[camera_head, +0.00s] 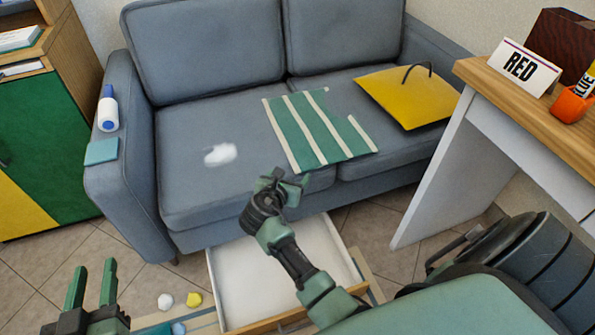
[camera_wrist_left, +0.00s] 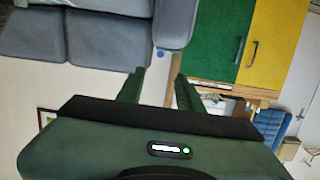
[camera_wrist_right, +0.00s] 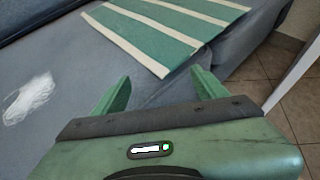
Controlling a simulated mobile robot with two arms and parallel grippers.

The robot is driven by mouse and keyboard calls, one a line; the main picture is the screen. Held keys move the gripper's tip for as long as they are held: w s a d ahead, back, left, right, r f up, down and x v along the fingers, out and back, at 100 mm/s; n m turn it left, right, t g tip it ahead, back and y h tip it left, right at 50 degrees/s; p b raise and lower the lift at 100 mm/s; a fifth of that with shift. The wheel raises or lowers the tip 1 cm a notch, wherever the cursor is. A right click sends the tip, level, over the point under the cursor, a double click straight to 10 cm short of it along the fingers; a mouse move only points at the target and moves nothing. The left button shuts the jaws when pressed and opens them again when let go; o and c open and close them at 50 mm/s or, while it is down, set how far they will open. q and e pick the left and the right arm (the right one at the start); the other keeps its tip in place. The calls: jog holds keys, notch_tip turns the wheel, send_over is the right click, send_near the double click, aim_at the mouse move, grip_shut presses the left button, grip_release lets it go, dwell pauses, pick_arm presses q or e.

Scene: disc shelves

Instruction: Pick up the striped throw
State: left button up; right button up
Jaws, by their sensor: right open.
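The striped throw (camera_head: 318,129), green with cream stripes, lies flat on the seat of the grey sofa, across the gap between the cushions. It also shows at the top of the right wrist view (camera_wrist_right: 168,28). My right gripper (camera_head: 283,180) is open and empty, at the sofa's front edge, just short of the throw's near edge. In the right wrist view its fingers (camera_wrist_right: 160,90) point toward the throw, with a gap between. My left gripper (camera_head: 92,285) is open and empty at the lower left, away from the sofa; its parted fingers show in the left wrist view (camera_wrist_left: 158,88).
A yellow cushion or bag (camera_head: 408,95) lies right of the throw. A white patch (camera_head: 220,154) marks the left seat. A bottle (camera_head: 108,110) and teal cloth (camera_head: 101,151) rest on the armrest. A desk (camera_head: 480,115) stands right; an open white drawer or tray (camera_head: 245,285) lies below my right arm.

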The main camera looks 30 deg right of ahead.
jog(key=shift+w+d+f+b, duration=0.25)
jog(key=shift+d+f+b, duration=0.1)
jog(key=shift+b, duration=0.2)
jog(key=shift+w+d, duration=0.2)
jog(key=shift+d, duration=0.05)
pick_arm(q)
jog(key=shift+w+d+r+t+p, duration=0.1)
jog(key=shift+r+t+p, duration=0.2)
jog(key=shift+r, duration=0.2)
jog(key=shift+w+d+r+t+p, duration=0.15)
jog(key=shift+r+t, duration=0.15)
jog(key=shift+r, duration=0.15)
pick_arm(e)
jog(key=shift+x, duration=1.25)
pick_arm(q)
jog(key=shift+r, duration=0.15)
pick_arm(e)
jog(key=shift+f, duration=0.1)
jog(key=shift+c, duration=1)
grip_shut()
